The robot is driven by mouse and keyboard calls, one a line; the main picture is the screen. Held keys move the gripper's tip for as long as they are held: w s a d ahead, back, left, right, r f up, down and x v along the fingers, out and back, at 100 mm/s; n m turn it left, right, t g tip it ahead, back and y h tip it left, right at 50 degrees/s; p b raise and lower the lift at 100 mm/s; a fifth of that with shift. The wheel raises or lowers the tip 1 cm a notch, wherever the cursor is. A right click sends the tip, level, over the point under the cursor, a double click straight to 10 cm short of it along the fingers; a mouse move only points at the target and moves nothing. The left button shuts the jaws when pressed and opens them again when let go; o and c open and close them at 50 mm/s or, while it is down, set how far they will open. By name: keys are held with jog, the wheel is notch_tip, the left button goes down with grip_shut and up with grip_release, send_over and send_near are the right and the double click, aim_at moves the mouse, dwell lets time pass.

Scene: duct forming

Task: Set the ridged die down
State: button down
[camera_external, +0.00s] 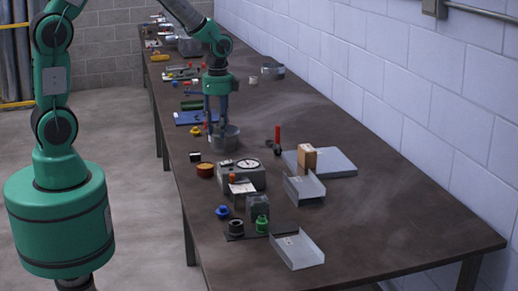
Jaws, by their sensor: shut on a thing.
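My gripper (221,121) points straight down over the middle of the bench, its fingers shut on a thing. The fingertips meet a grey, round, cup-like piece (226,142) at bench level. I take the held thing to be the ridged die, but it is too small and too covered by the fingers to make out its ridges. I cannot tell whether it is inside the grey piece, at its rim, or part of it.
The long dark bench (390,220) runs along a white block wall. A gauge box (240,175), a red-handled tool (277,140) and a grey plate (335,163) with a brown block (307,158) stand nearby. Open bench lies at the front right.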

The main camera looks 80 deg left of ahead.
jog(key=s+d+m, duration=0.2)
jog(key=s+d, duration=0.1)
jog(key=d, duration=0.7)
jog(key=s+d+m, duration=0.2)
jog(key=s+d, duration=0.2)
jog(key=d, duration=0.6)
jog(key=s+d+m, duration=0.3)
jog(key=d, duration=0.7)
jog(key=s+d+f+m+p, duration=0.1)
jog(key=s+d+m, duration=0.1)
jog(key=s+d, duration=0.65)
notch_tip(320, 180, down, 11)
jog(key=a, duration=0.1)
jog(key=shift+r, duration=0.1)
jog(key=w+d, duration=0.4)
jog(key=w, duration=0.3)
jog(key=w+d+f, duration=0.1)
jog(key=w+d, duration=0.3)
jog(key=w, duration=0.3)
jog(key=shift+f, duration=0.2)
jog(key=shift+f+b, duration=0.5)
jog(key=shift+f, duration=1.3)
